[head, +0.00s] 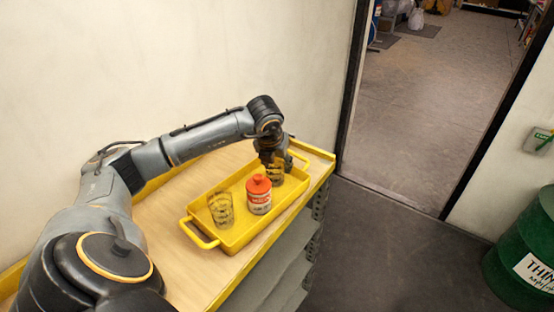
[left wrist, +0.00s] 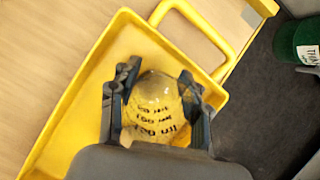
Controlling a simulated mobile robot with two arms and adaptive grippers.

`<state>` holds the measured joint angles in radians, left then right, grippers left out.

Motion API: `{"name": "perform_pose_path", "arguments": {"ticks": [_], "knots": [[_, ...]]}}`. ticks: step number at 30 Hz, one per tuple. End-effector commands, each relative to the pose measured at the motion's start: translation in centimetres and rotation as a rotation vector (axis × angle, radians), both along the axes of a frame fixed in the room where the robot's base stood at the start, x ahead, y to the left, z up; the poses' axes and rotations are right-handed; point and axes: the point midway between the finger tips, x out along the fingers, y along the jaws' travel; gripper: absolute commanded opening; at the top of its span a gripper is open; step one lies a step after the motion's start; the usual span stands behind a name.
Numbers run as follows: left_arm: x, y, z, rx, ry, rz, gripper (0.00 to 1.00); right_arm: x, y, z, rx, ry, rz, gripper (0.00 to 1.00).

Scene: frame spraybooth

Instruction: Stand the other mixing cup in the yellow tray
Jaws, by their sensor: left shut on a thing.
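The yellow tray (head: 238,238) lies on the wooden shelf top. One clear mixing cup (head: 221,209) with dark markings stands in its near left part. A second clear mixing cup (head: 276,174) is at the tray's far right end, between the fingers of my left gripper (head: 273,162). In the left wrist view this cup (left wrist: 155,105) shows between the two fingers, over the tray floor (left wrist: 95,75). My left gripper is shut on it. I cannot tell whether its base touches the tray floor. My right gripper is not in view.
A white and red bottle with an orange cap (head: 259,195) stands in the tray between the two cups. The wooden top (head: 165,225) is bare beside the tray.

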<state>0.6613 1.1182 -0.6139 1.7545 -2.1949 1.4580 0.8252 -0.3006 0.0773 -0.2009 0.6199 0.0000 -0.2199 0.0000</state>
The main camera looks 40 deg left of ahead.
Motion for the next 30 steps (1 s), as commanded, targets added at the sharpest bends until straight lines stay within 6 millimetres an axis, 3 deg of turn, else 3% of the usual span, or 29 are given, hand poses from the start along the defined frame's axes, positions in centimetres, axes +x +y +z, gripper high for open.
{"name": "perform_pose_path", "arguments": {"ticks": [9, 10, 13, 26, 30], "knots": [[0.0, 0.0, -0.4, -0.001, 0.0, 0.0, 0.31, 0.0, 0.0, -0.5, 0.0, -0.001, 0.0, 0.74], [0.0, 0.0, -0.4, 0.0, -0.001, 0.0, 0.49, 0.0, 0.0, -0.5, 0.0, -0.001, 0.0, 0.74], [0.0, 0.0, -0.3, -0.001, -0.001, 0.001, 0.69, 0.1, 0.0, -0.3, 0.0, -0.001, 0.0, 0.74], [-0.1, 0.0, 0.3, 0.0, -0.002, 0.001, 0.7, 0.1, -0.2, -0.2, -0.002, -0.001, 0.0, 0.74], [-0.9, -0.4, 2.2, 0.002, -0.006, -0.001, 0.7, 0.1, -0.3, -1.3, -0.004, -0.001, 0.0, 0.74]]}}
